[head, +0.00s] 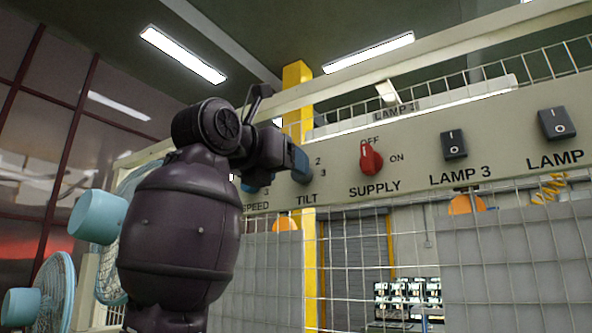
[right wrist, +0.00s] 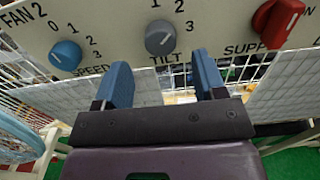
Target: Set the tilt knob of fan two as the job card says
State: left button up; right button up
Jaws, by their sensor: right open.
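The tilt knob (right wrist: 160,38) is a grey round knob on a cream panel (right wrist: 110,20), marked 1, 2 and 3, with TILT below it. A small light mark on it seems to point to the upper right; its exact setting is hard to read. FAN 2 is printed at the panel's left. My right gripper (right wrist: 160,72) is open and empty, its blue fingers below and either side of the knob, apart from it. In the head view my right gripper (head: 285,160) is beside the TILT label and hides most of the knob. My left gripper and the job card are not in view.
A blue speed knob (right wrist: 66,55) sits left of the tilt knob, and a red supply switch (right wrist: 277,22) sits to its right. Black lamp rockers (head: 454,144) are farther right. Wire mesh (head: 520,250) hangs below the panel. Light-blue fans (head: 55,290) stand at the left.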

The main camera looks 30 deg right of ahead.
jog(key=x, duration=0.4)
jog(key=shift+p, duration=0.3)
jog(key=c, duration=0.9)
